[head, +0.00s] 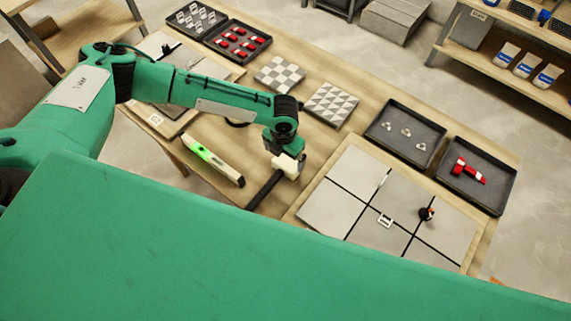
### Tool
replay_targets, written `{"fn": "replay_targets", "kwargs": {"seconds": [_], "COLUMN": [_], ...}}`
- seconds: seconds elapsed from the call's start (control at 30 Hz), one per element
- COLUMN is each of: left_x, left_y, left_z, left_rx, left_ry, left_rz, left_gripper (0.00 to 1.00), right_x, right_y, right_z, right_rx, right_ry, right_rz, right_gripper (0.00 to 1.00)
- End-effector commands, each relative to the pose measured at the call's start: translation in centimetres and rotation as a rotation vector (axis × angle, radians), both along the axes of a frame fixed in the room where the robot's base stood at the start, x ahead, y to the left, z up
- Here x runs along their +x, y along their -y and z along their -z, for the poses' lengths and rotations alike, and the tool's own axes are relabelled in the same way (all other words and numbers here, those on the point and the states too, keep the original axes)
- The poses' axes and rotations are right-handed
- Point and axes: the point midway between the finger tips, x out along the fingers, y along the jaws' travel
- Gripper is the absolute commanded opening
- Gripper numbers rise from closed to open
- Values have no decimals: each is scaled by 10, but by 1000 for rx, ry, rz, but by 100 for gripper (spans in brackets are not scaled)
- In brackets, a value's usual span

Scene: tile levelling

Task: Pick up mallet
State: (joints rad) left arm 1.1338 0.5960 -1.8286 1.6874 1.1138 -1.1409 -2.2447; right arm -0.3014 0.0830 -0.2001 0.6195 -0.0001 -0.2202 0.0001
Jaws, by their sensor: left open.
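The mallet (264,188) lies on the wooden table, left of the large grey tiles. Its dark handle points toward the lower left, and a pale head shows at its upper end. My left gripper (286,156) is directly over the head end and partly hides it. The jaws are open; I cannot tell whether they touch the mallet. My right gripper is not in view.
A green-and-white tool (213,160) lies left of the mallet. Grey tiles (335,208) with dark joints lie to the right, bearing a small dark-and-orange piece (427,213). Dark trays (430,119) stand farther right. Two patterned tiles (279,75) lie behind the gripper.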

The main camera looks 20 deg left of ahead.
Motion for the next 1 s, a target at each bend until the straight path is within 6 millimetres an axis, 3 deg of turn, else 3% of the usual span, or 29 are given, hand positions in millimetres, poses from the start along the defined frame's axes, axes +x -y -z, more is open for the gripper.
{"fn": "replay_targets", "kwargs": {"seconds": [0.27,0.6,0.9,1.0], "left_x": [0,1,2,2], "left_y": [2,4,4,4], "left_z": [17,57,61,61], "left_rx": [2,1,0,1], "left_ry": [0,-1,0,0], "left_rz": [0,-1,0,0], "left_gripper": [100,100,100,80], "right_x": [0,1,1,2], "right_y": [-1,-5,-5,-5], "right_z": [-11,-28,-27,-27], "right_rx": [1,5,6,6], "right_ry": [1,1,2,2], "right_rz": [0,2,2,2], "right_gripper": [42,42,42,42]}}
